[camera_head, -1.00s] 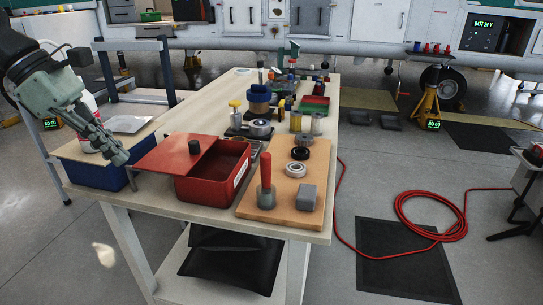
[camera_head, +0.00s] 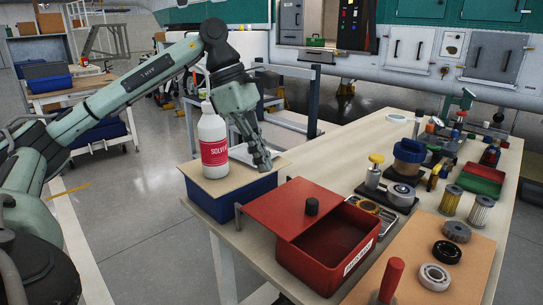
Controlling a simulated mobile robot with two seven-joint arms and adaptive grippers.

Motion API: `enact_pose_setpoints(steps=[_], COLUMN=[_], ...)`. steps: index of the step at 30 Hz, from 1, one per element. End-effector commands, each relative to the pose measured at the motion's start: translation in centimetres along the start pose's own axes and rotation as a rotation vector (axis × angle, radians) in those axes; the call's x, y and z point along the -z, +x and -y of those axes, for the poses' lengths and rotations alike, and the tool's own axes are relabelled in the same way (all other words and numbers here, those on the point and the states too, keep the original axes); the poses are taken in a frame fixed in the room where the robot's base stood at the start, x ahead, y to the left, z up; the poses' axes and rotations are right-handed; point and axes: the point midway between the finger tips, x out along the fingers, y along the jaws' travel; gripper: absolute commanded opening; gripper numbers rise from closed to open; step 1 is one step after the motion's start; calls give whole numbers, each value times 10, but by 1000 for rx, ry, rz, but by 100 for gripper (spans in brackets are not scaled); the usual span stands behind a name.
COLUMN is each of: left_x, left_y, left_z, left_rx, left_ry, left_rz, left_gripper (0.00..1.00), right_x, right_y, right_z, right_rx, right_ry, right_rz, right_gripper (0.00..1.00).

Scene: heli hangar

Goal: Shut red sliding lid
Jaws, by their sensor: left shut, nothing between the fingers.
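The red box (camera_head: 357,262) stands near the table's left edge. Its flat red sliding lid (camera_head: 283,208) with a black knob (camera_head: 312,206) is slid to the left, sticking out past the box's left side. The right part of the box is uncovered and its inside shows. My left gripper (camera_head: 263,165) is shut and empty, pointing down behind the lid, apart from it, over the board-topped blue bin's right end. My right gripper is not in view.
A white solvent bottle (camera_head: 213,145) stands on the blue bin (camera_head: 235,203), close left of my gripper. A wooden board (camera_head: 405,280) with a red-handled tool and metal rings lies right of the box. Jars and small parts crowd the table behind.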

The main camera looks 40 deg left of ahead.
Motion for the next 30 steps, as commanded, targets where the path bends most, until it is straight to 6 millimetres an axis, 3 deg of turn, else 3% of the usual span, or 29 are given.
enact_pose_setpoints(steps=[9,12,18,30], left_x=[0,-18,-34,-37], left_y=[70,73,82,84], left_z=[1,0,0,0], left_rx=[4,2,2,1], left_ry=[1,6,3,0], left_rz=[-2,4,2,0], left_gripper=[0,0,0,0], right_x=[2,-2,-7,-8], right_y=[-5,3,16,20], right_z=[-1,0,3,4], right_rx=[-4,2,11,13], right_ry=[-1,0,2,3], right_rz=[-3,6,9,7], right_gripper=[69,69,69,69])
